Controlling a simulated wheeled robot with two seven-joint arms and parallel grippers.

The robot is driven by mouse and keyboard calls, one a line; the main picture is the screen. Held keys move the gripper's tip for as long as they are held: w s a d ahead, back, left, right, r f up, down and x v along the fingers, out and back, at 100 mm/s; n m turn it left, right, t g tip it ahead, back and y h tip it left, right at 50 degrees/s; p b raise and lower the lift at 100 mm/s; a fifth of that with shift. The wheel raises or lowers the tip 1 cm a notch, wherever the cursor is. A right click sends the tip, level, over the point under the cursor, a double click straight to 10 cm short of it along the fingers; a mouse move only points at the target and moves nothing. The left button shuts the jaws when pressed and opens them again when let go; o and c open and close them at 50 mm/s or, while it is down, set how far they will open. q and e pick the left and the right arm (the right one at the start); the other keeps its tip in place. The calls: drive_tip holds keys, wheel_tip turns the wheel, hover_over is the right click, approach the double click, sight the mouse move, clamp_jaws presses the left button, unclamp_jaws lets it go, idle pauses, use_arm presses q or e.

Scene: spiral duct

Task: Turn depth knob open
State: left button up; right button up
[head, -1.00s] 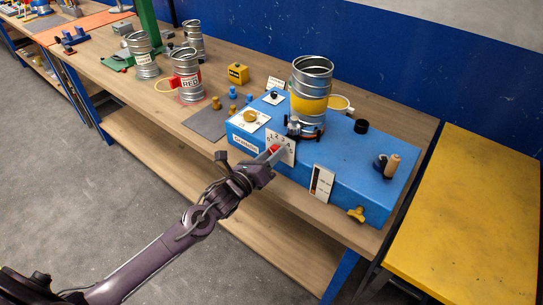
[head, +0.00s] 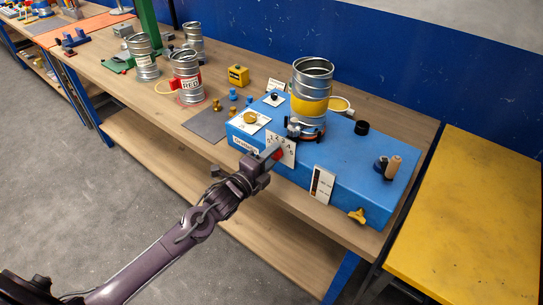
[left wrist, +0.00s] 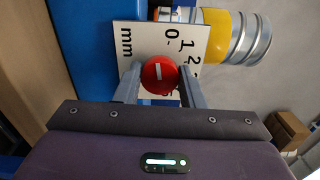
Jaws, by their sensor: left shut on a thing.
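The depth knob is a red round knob (left wrist: 158,75) with a white pointer line, in front of a white dial plate (left wrist: 128,38) marked with numbers and "mm". In the head view the dial plate (head: 283,146) is on the front face of the blue machine (head: 345,165), and the red knob (head: 278,154) is partly hidden by my gripper. My left gripper (head: 270,156) is shut on the knob. In the left wrist view its two fingers (left wrist: 160,82) stand on either side of the knob. My right gripper is in neither view.
A metal duct with a yellow band (head: 311,92) stands on the machine. A wooden-handled crank (head: 391,166) and a yellow knob (head: 357,216) are at its right. A yellow table (head: 480,220) is at right.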

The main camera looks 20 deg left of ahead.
use_arm(q)
drive_tip(key=n, duration=0.4)
drive_tip(key=shift+n, duration=0.3)
drive_tip(key=n+p, duration=0.1)
drive_tip(key=n, duration=0.3)
drive_tip(key=shift+f+n, duration=0.1)
drive_tip(key=shift+n, duration=0.2)
drive_tip(key=n+p, duration=0.1)
drive_tip(key=n, duration=0.3)
drive_tip(key=shift+n+p, duration=0.7)
drive_tip(key=shift+n, duration=1.6)
drive_tip(key=o, duration=1)
drive_tip(key=shift+s, duration=0.15)
